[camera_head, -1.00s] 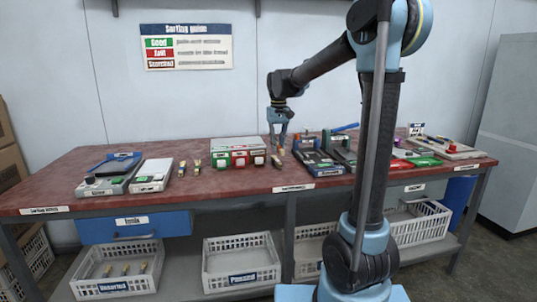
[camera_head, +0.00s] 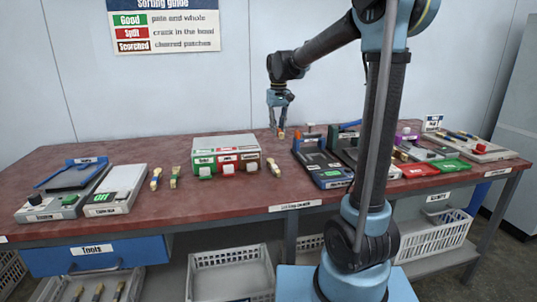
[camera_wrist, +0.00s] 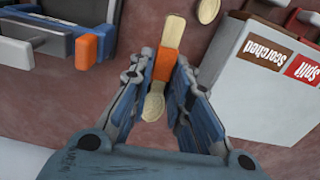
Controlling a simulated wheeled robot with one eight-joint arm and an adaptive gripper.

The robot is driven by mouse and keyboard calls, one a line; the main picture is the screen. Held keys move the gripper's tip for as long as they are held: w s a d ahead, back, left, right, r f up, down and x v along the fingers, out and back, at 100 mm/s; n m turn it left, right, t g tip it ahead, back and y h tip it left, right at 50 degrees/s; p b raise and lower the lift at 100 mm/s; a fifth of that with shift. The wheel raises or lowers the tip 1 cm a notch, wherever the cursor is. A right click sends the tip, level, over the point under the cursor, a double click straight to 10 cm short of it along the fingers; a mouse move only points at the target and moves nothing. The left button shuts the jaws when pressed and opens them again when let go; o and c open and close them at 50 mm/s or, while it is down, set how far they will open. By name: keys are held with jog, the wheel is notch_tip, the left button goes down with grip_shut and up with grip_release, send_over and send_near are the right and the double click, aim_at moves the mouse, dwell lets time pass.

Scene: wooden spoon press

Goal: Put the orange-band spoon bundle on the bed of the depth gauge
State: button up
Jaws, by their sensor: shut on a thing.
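My gripper (camera_head: 281,127) is shut on the orange-band spoon bundle (camera_wrist: 167,65). The bundle is pale wood with an orange band around its middle, and hangs between the fingers (camera_wrist: 170,95) in the wrist view. In the head view the bundle (camera_head: 281,135) is small below the fingertips, near the back of the red table. A dark blue device with a green display (camera_head: 322,166) stands just right of my gripper. It may be the depth gauge, but I cannot read its label. Its dark grey body and orange knob (camera_wrist: 87,50) seem to show at left in the wrist view.
The sorting box (camera_head: 224,146) with green, red and brown fronts stands left of my gripper. Another bundle (camera_head: 274,168) lies beside it, and two more (camera_head: 156,179) lie further left. A scale (camera_head: 116,190) stands at left. More devices and trays (camera_head: 418,170) crowd the right.

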aim_at(277, 156)
jog(key=shift+w+a, duration=0.15)
jog(key=shift+c, duration=0.2)
jog(key=shift+w+m, duration=0.4)
jog(key=shift+w, duration=0.15)
jog(key=shift+s+f, duration=0.15)
jog(key=shift+f, duration=4.75)
jog(key=o, duration=0.9)
jog(key=shift+f, duration=0.1)
